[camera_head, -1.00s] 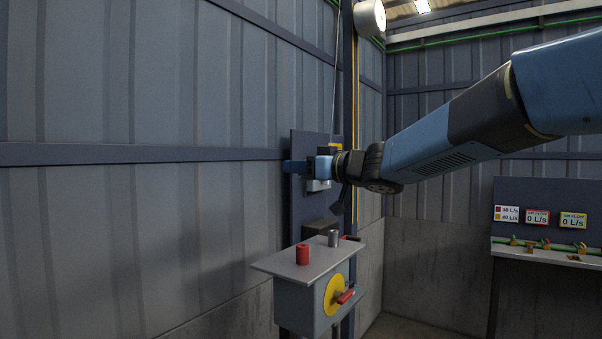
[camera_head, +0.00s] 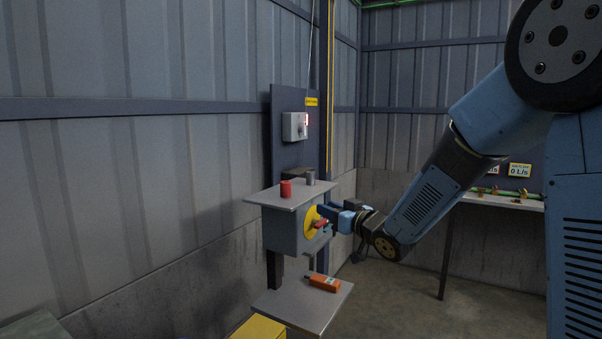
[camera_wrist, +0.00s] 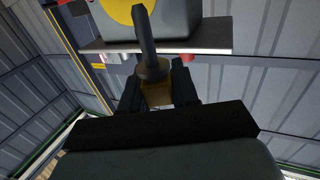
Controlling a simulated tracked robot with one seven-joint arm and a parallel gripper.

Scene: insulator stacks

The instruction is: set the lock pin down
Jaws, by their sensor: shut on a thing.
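My gripper (camera_head: 327,212) is in front of the grey box (camera_head: 281,232), close to its yellow disc (camera_head: 310,233) and red handle (camera_head: 321,224). In the wrist view, my gripper (camera_wrist: 157,92) is shut on the lock pin (camera_wrist: 147,32), a dark rod with a wider collar and a yellowish part between the fingers. The rod points away from the fingers, toward the box. The pin is too small and hidden to make out in the head view. I cannot tell whether its tip touches the box.
A red cylinder (camera_head: 286,189) and a grey cylinder (camera_head: 310,178) stand on the upper shelf (camera_head: 265,198). An orange device (camera_head: 324,283) lies on the lower shelf (camera_head: 290,304), which has bare room. A small display unit (camera_head: 295,126) is on the panel behind.

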